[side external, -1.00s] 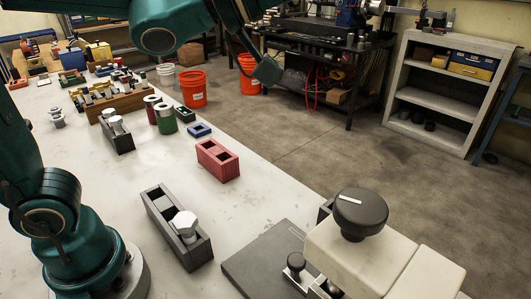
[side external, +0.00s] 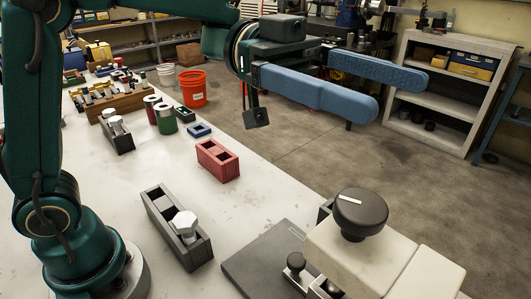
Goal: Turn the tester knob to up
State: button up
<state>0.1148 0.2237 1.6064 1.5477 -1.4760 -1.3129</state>
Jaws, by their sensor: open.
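The tester (side external: 345,259) is a cream box at the lower right. Its black round knob (side external: 361,213) stands on top, with a white mark line on its upper face. The mark lies roughly left to right in the picture, tilted slightly. My gripper (side external: 402,92), with two long blue fingers, is in the air above and behind the knob in the picture. Its fingers are apart with nothing between them, pointing right. It does not touch the knob.
A dark plate (side external: 262,263) lies beside the tester. A grey block with a hex bolt (side external: 178,228) and a red two-hole block (side external: 218,160) stand on the white bench (side external: 255,205). Orange bucket (side external: 193,88) and grey shelf (side external: 450,95) are beyond the bench.

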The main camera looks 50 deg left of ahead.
send_near(384, 223)
jog(key=d, duration=0.5)
jog(key=shift+s+d+r, duration=0.1)
jog(key=shift+s+d, duration=0.05)
jog(key=shift+d, duration=2.6)
jog(key=c, duration=1.4)
jog(key=shift+o, duration=0.2)
